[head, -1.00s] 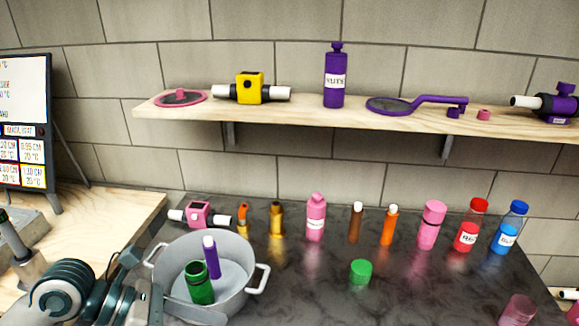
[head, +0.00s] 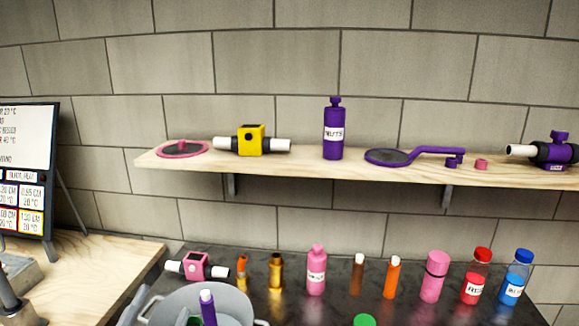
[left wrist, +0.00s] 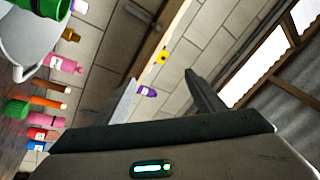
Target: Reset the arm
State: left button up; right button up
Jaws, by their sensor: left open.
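My left gripper (left wrist: 160,97) shows in the left wrist view with its two fingers spread apart. Nothing is held between them; the shelf and wall show far behind. In the head view only a small grey part of it (head: 134,306) shows at the bottom left, beside the grey pot (head: 180,302). The pot holds a purple tube with a white cap (head: 207,308) and a green item, mostly cut off by the bottom edge. The pot and green item also show at the upper left of the left wrist view. My right gripper is not in view.
A wooden shelf (head: 320,172) holds a yellow device (head: 250,140), a purple bottle (head: 333,130) and other parts. Several bottles and tubes stand in a row on the dark counter (head: 335,302). A sign board (head: 28,165) stands at left.

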pick_arm(q)
jog(key=s+a+f+n+g+y, duration=0.2)
jog(key=s+f+n+g, duration=0.15)
jog(key=f, duration=0.65)
jog(key=s+a+f+n+g+y, duration=0.25)
jog(key=f+n+g, duration=0.2)
jog(key=f, duration=0.55)
jog(key=s+d+f+n+g+h, duration=0.1)
jog(key=s+d+f+g, duration=0.2)
jog(key=s+f+g, duration=0.35)
jog(key=s+d+f+n+g+h, duration=0.1)
jog(key=s+d+f+g, duration=0.15)
jog(key=s+f, duration=0.75)
jog(key=s+f+g, duration=0.1)
jog(key=s+f, duration=0.1)
jog(key=f, duration=1.2)
jog(key=s+f+g, duration=0.1)
jog(key=s+f, duration=0.1)
jog(key=f, duration=1.1)
jog(key=s+a+f, duration=0.2)
jog(key=s+f, duration=1.4)
jog(key=shift+s+a+f+m+g, duration=0.15)
jog(key=shift+a+f+m+g, duration=0.15)
jog(key=shift+a+f+m, duration=0.1)
